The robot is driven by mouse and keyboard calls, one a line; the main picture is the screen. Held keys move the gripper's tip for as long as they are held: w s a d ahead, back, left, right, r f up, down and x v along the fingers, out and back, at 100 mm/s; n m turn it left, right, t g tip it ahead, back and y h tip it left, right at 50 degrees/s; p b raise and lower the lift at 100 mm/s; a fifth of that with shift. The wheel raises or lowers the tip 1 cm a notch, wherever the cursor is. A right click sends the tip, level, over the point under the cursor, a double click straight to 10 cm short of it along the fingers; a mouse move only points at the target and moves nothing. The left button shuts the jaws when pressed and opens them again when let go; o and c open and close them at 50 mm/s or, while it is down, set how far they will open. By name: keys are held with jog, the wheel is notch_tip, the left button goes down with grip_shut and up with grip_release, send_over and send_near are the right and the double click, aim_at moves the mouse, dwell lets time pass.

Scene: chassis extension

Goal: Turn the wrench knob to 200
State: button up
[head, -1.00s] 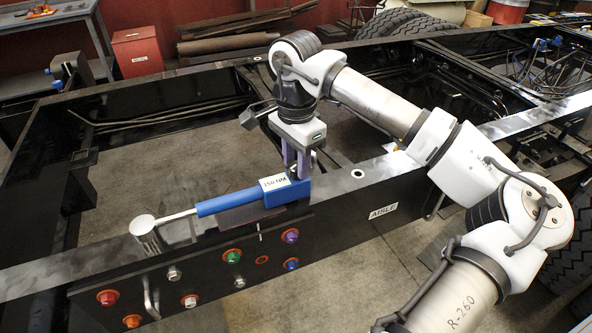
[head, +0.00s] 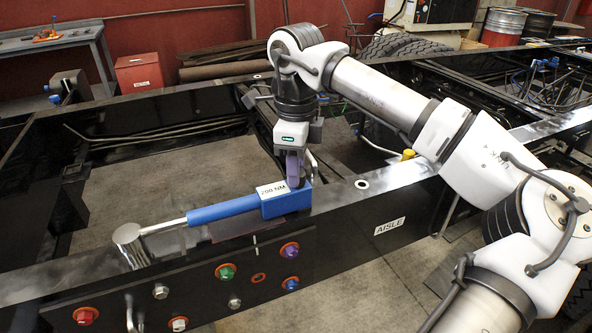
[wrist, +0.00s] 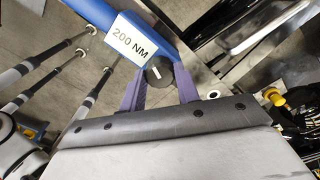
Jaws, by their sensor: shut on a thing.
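The torque wrench (head: 225,208) lies along the top of the black chassis rail, with a blue handle and a silver head at its left end. Its white label (head: 272,190) reads 200 NM, and the label also shows in the wrist view (wrist: 131,40). The dark round knob (wrist: 158,72) with a white mark is at the handle's end. My gripper (head: 295,180) comes down from above at the handle's right end. Its purple fingers are on either side of the knob in the wrist view (wrist: 160,78), shut on it. The fingers hide part of the knob in the head view.
Coloured bolts, such as a green one (head: 226,271) and a purple one (head: 290,250), are on the rail's front face below the wrench. A red box (head: 139,71) stands on the floor behind. The floor inside the frame is mostly clear.

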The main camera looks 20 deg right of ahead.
jog(key=shift+m, duration=0.5)
jog(key=o, duration=1)
jog(key=shift+r, duration=0.1)
notch_tip(320, 180, up, 14)
jog(key=p, duration=1)
jog(key=shift+f, duration=0.2)
